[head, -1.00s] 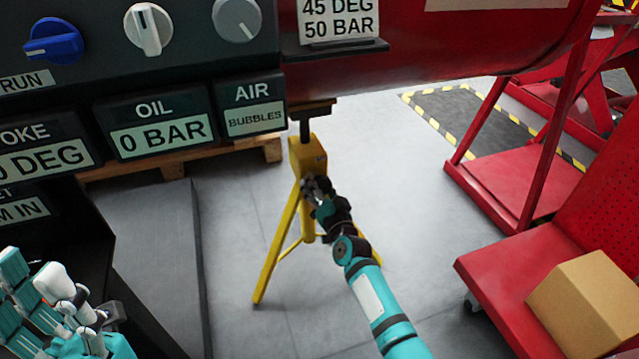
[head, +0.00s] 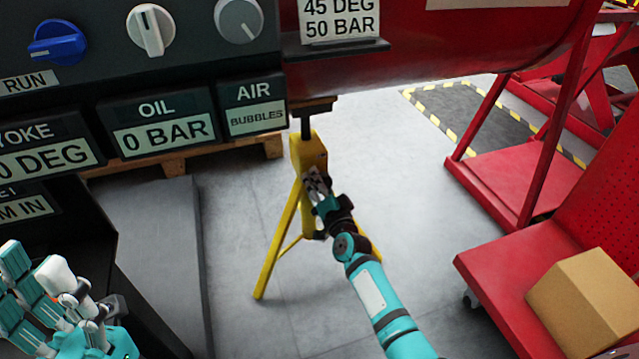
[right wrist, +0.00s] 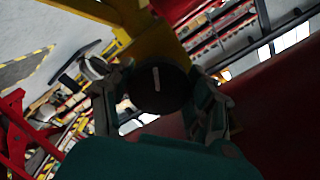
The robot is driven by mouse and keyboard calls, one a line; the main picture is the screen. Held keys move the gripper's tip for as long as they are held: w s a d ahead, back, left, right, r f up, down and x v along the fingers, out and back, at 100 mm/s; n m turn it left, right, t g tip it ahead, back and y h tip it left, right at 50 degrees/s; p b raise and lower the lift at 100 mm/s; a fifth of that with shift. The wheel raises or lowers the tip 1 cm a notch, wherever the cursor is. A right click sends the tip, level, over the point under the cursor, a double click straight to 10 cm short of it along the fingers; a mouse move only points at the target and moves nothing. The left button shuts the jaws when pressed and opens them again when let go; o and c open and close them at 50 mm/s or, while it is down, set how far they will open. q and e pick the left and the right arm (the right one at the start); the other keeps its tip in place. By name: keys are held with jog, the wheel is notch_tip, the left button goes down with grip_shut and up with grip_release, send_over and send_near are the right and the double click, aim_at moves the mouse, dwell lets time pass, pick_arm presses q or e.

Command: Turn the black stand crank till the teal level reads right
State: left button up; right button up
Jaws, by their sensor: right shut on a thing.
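The yellow stand (head: 308,155) stands on the floor on splayed legs, its black post rising to the red body above. In the right wrist view the black round crank knob (right wrist: 160,88), with a pale line on its face, sits between my right gripper's fingers. My right gripper (head: 318,182) is shut on the crank at the stand's side and hides most of it in the head view. In the right wrist view the same gripper (right wrist: 163,100) has one finger on each side of the knob. My left gripper (head: 75,290) is at the lower left, away from the stand; its finger opening is unclear. I cannot make out a teal level.
A dark panel (head: 70,95) with knobs and displays fills the upper left; the oil display (head: 163,135) reads 0 BAR. A red cart (head: 530,270) with a cardboard box (head: 590,300) stands at right. Grey floor (head: 410,200) is clear between.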

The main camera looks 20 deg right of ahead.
jog(key=o, duration=1.2)
jog(key=s, duration=1.2)
jog(key=shift+d, duration=0.2)
